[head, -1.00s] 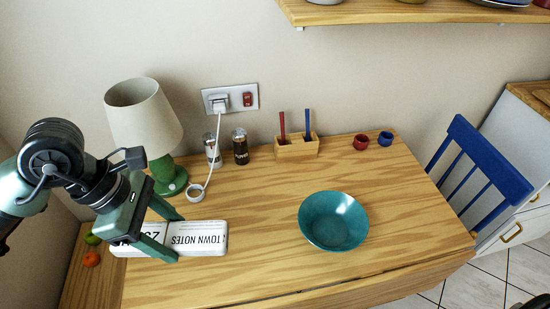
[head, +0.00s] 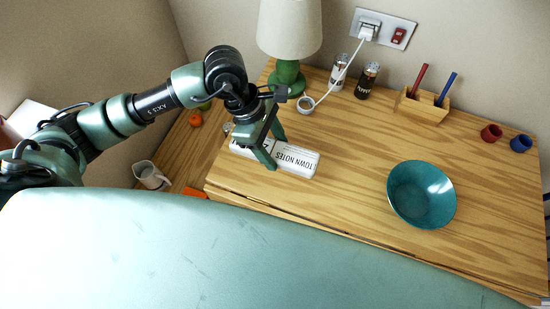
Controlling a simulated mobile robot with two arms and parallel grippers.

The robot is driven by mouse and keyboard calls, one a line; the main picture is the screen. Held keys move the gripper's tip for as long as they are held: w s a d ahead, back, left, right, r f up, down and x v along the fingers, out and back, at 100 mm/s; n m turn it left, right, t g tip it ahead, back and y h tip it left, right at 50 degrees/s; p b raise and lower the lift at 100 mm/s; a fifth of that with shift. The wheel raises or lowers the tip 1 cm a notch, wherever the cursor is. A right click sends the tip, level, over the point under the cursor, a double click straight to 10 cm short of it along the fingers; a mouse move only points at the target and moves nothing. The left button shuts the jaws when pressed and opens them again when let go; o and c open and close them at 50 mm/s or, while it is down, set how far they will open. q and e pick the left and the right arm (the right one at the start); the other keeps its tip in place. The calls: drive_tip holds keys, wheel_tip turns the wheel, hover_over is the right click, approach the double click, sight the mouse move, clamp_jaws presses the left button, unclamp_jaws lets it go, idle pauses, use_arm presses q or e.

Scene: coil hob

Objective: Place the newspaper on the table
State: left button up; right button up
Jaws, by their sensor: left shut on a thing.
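The newspaper (head: 297,162) is a folded white bundle printed "TOWN NOTES". It lies flat at the left part of the wooden table (head: 350,180), at or just above the top; I cannot tell if it touches. My left gripper (head: 272,152) points down and is shut across the newspaper, one finger on each long side. The gripper hides part of the paper's left half. My right gripper is not in view.
A green lamp (head: 288,75) stands behind the newspaper, with shakers (head: 367,80) and a cable ring (head: 306,103) nearby. A teal bowl (head: 421,195) sits to the right. A pen holder (head: 424,106) and small cups (head: 491,133) stand farther right. Bare wood lies between newspaper and bowl.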

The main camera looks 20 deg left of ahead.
use_arm(q)
wheel_tip(320, 180, down, 7)
drive_tip(key=shift+r, duration=0.1)
idle(0.3)
drive_tip(key=shift+f, duration=0.25)
drive_tip(key=o, duration=1.5)
drive_tip(key=shift+r, duration=0.1)
drive_tip(key=shift+r, duration=0.1)
drive_tip(key=b+v, duration=0.1)
drive_tip(key=v, duration=1.1)
